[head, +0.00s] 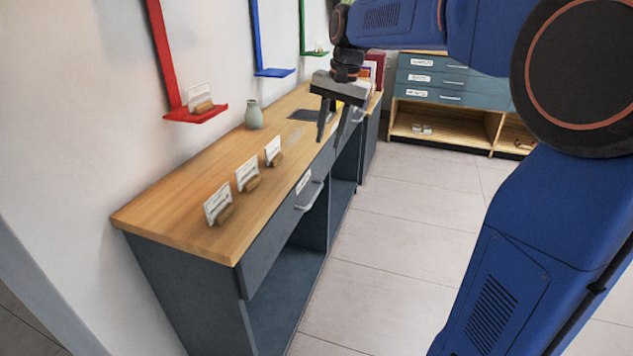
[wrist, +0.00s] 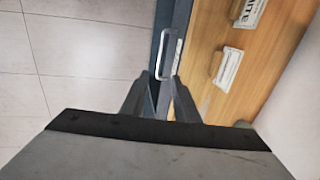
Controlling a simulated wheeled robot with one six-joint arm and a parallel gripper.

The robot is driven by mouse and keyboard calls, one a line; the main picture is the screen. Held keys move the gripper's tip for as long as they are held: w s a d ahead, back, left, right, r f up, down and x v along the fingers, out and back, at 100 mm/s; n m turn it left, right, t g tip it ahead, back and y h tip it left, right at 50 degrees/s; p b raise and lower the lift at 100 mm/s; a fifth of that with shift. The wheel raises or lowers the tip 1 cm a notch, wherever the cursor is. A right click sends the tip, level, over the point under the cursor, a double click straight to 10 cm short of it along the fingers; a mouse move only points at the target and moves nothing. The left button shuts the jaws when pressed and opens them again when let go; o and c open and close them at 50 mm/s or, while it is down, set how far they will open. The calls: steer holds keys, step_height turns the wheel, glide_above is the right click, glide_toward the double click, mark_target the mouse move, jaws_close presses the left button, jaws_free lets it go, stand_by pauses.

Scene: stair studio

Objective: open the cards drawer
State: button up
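A grey-blue drawer front (head: 268,246) with a small white label (head: 303,182) and a silver bar handle (head: 310,197) sits under the wooden desk top, and it looks shut. The label's writing is too small to read. A bar handle also shows in the wrist view (wrist: 168,52), just beyond my fingertips and apart from them. My gripper (head: 329,138) is above the desk's front edge, farther along the desk than the near handle. It points down, and its two fingers (wrist: 160,78) are apart with nothing between them. Another handle (head: 358,116) shows beyond my gripper.
Red, blue and green ledges are on the wall at left. A cabinet with labelled drawers (head: 440,80) stands at the back. The tiled floor (head: 400,225) is clear.

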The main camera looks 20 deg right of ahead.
mark_target(316, 194)
steer(key=a+f, duration=0.1)
steer(key=f, duration=0.4)
steer(key=w+f, duration=0.1)
steer(key=f, duration=0.5)
steer(key=w+a+f, duration=0.1)
steer(key=f, duration=0.5)
steer(key=shift+a, duration=0.3)
jaws_close()
